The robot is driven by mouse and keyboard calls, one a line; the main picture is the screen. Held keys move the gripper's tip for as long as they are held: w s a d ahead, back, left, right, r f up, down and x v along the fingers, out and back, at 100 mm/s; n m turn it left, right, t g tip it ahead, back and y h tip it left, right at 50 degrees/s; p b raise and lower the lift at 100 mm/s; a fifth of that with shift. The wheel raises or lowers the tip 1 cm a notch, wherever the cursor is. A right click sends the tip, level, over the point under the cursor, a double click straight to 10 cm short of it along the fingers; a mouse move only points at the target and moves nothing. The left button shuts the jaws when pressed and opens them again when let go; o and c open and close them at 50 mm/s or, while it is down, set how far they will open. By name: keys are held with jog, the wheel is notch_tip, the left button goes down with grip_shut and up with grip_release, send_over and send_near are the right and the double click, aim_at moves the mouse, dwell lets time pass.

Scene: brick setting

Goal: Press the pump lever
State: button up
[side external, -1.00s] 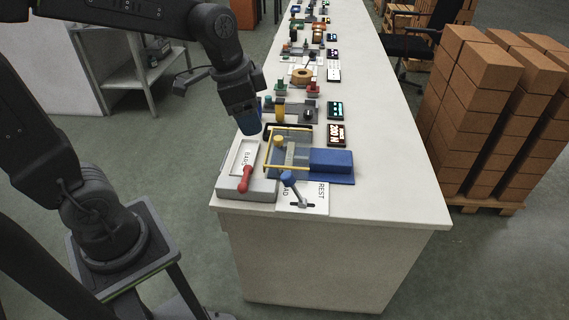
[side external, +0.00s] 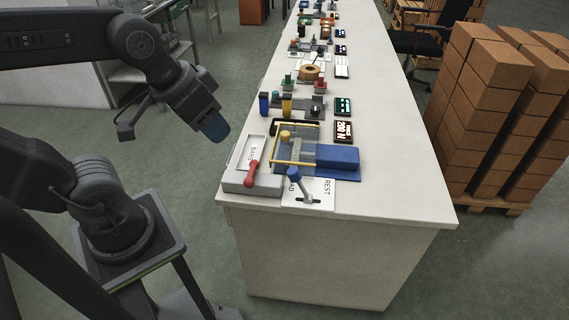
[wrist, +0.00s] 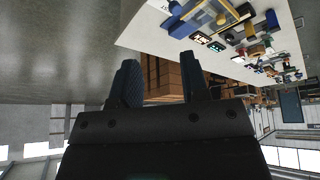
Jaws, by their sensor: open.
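A red-handled lever (side external: 252,172) leans upright on a grey box (side external: 238,183) with a white lettered panel, at the near left corner of the bench. Beside it, a blue-knobbed lever (side external: 295,177) stands tilted on a white card (side external: 318,191) marked REST. I cannot tell for sure which is the pump lever. My gripper (side external: 216,128), with blue fingertips, is open and empty in the air left of the bench, apart from both levers. In the wrist view, its two fingers (wrist: 160,88) are spread with nothing between them.
A blue fixture with a yellow frame (side external: 297,145) stands just behind the levers. Small devices and a lit display (side external: 343,132) line the white bench (side external: 390,170). Brick stacks (side external: 490,110) stand to the right. The bench's right front is clear.

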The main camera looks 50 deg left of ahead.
jog(key=w+f+n+g+h, duration=0.2)
jog(key=w+f+n, duration=0.1)
jog(key=w+f+n+g+h, duration=0.1)
jog(key=f+n+g, duration=0.1)
jog(key=shift+w+a+f+h, duration=0.25)
jog(key=shift+w+a+h, duration=0.1)
jog(key=shift+a+h, duration=0.05)
grip_shut()
jog(key=w+a+f+n+t+h, duration=0.3)
jog(key=w+a+f+n, duration=0.1)
jog(key=a+f+n, duration=0.3)
jog(key=w+a+f+n+t+h, duration=0.3)
jog(key=a+f+n, duration=0.4)
jog(key=f+n, duration=0.3)
jog(key=shift+w+n+t+h, duration=0.3)
jog(key=shift+w+n+h, duration=0.2)
jog(key=shift+w+h, duration=0.25)
jog(key=shift+s+f, duration=0.1)
